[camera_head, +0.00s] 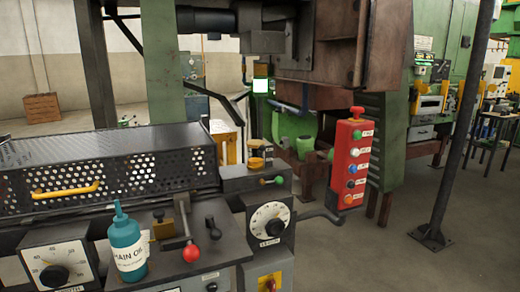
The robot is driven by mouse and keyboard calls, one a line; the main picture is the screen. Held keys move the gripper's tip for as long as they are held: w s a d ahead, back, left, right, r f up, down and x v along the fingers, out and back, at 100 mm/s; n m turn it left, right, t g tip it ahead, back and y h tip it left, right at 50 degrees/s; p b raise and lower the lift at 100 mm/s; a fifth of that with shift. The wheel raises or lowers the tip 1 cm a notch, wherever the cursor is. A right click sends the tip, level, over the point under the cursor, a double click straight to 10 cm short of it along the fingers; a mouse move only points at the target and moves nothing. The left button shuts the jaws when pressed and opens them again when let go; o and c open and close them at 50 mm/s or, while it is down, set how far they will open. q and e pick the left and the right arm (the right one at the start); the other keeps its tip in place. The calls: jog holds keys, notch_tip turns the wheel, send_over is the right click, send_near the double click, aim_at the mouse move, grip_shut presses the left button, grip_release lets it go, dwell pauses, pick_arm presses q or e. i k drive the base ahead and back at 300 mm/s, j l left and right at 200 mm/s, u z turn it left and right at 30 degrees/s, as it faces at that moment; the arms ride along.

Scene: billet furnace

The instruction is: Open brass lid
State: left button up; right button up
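A small brass-yellow piece (164,230) sits on the dark console top, between the teal oil bottle (127,245) and the lever with a red ball knob (191,252). A small brass-coloured and dark fitting (258,158) stands on the grey box further back, near a green knob (278,180). I cannot tell which of these, if either, is the lid, or whether it is open or shut. Neither of my grippers is in view.
A perforated cover (120,165) with a yellow handle (66,190) lies at left. Dials (268,222) are on the console front. A red button box (350,160) stands to the right. A dark pole (455,130) stands further right, with open floor (390,262) before it.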

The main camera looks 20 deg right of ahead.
aim_at(260, 144)
jog(key=i+l+z, duration=0.35)
jog(key=l, duration=0.2)
jog(key=i+l+z, duration=0.35)
jog(key=i+l, duration=0.05)
jog(key=l, duration=0.05)
